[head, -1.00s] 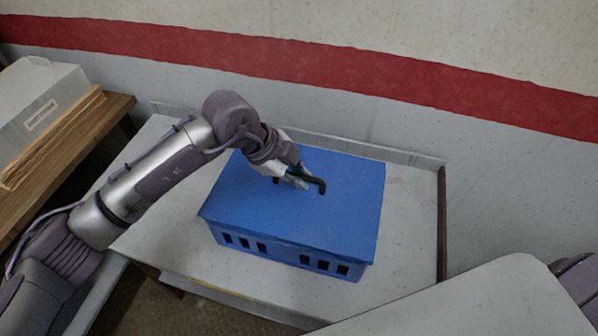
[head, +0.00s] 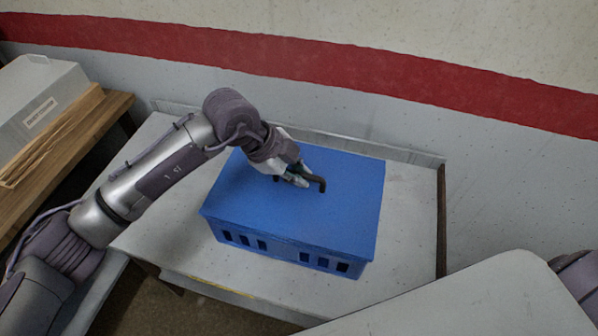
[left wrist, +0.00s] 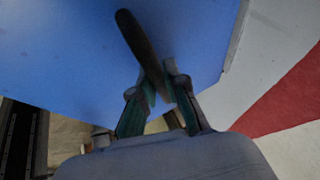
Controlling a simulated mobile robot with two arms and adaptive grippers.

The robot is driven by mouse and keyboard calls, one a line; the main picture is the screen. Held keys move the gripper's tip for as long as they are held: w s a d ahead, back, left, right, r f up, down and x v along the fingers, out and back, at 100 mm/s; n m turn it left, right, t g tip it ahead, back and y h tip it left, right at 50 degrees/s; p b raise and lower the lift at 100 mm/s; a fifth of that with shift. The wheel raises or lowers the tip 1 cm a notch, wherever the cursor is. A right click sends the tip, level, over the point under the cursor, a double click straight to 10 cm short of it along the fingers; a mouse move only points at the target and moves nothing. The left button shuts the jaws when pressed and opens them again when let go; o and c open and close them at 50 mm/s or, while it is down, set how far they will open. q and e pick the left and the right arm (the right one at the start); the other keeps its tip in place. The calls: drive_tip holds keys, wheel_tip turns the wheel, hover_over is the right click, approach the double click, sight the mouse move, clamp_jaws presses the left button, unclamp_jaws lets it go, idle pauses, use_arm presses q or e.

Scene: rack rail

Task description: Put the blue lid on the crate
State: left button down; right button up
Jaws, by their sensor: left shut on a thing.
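The blue lid (head: 335,205) lies flat over the top of the blue crate (head: 282,250), its edges lined up closely with the crate's walls. A dark handle (head: 321,184) stands on the lid's middle. My left gripper (head: 300,178) is shut on this handle. In the left wrist view the handle (left wrist: 138,42) runs down between the fingers of my left gripper (left wrist: 160,90), with the blue lid (left wrist: 65,50) behind it. The gripper hides part of the handle in the head view. My right gripper is not in view.
The crate stands on a pale table (head: 410,220) with a low raised back edge by the wall. A wooden shelf (head: 110,125) at the left bears a grey box (head: 35,90) and thin boards. The table is bare to the crate's right.

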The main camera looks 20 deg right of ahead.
use_arm(q)
drive_tip(key=shift+f+b, duration=0.3)
drive_tip(key=shift+f, duration=0.3)
idle(0.3)
